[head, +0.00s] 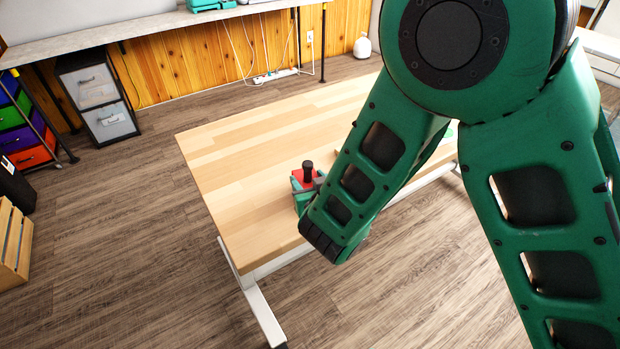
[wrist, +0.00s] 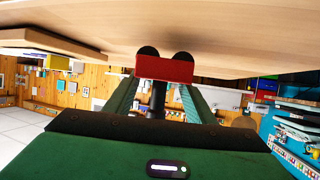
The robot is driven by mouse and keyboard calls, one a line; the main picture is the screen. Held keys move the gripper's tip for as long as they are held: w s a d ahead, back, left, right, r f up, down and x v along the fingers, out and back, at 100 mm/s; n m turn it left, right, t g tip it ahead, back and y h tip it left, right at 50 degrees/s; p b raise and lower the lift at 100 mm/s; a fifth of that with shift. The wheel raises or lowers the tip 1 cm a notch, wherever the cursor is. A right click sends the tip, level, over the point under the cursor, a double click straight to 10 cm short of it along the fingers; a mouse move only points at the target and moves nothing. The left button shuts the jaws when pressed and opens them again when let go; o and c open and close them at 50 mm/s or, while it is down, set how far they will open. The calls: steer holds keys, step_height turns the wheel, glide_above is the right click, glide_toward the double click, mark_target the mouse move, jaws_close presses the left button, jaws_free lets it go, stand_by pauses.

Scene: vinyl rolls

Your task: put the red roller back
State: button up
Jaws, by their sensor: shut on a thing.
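The red roller is a red block with two round black ends and a black handle. In the wrist view the red roller (wrist: 165,68) sits between my fingertips, its black shaft running back between the fingers. My gripper (wrist: 158,88) is shut on it. In the head view the red roller (head: 301,176) shows as a red patch with a black knob, over the near part of the wooden table (head: 235,175). My gripper (head: 308,188) is partly hidden by my green arm there. Whether the roller touches the tabletop, I cannot tell.
Behind my arm, a bit of something green (head: 448,132) shows at the table's right. The left half of the tabletop is clear. In the wrist view a raised wooden board (wrist: 50,45) shows at the left. A wooden crate (head: 13,245) stands on the floor, left.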

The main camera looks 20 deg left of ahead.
steer(key=shift+f, duration=0.15)
steer(key=shift+f, duration=0.45)
steer(key=shift+f, duration=0.15)
stand_by(0.6)
steer(key=o, duration=2.3)
steer(key=shift+s+d, duration=0.85)
steer(key=shift+s, duration=0.4)
steer(key=shift+s+d, duration=0.85)
steer(key=shift+s, duration=0.35)
steer(key=shift+s+d, duration=0.85)
steer(key=shift+s, duration=0.4)
